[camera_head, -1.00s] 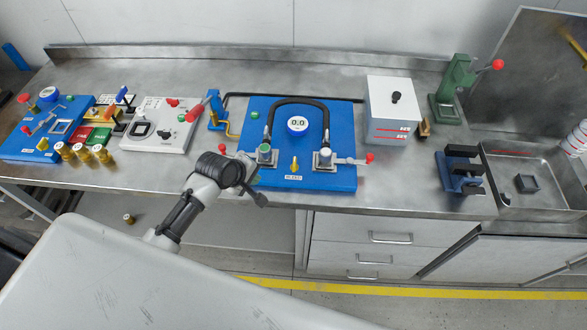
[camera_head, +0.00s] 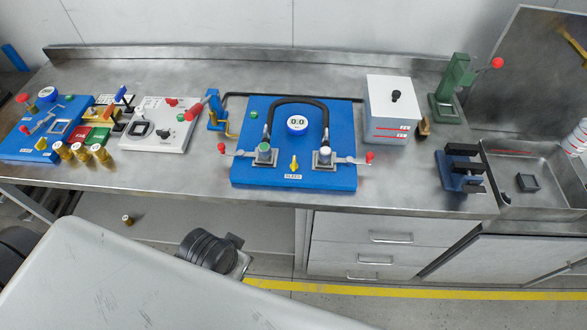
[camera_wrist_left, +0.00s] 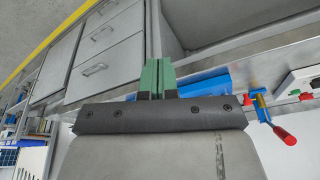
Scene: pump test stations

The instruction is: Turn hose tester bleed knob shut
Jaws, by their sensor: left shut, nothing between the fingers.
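The hose tester is a blue panel (camera_head: 245,115) on the bench, with a black looped hose (camera_head: 297,101) and a round gauge (camera_head: 297,124) reading 0.0. Its yellow bleed knob (camera_head: 294,163) sits at the front middle, above a small white label (camera_head: 293,177). My left gripper shows in the left wrist view (camera_wrist_left: 158,66), its green fingers shut together and empty. It is in front of the bench, apart from the tester and knob. My right gripper is not in view.
Valve levers with red balls (camera_head: 370,157) stick out at both sides of the tester. A white box (camera_head: 391,110) stands to its right. A grey-white panel (camera_head: 150,137) and brass cylinders (camera_head: 82,152) are to its left. Drawers (camera_head: 365,237) lie below the bench.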

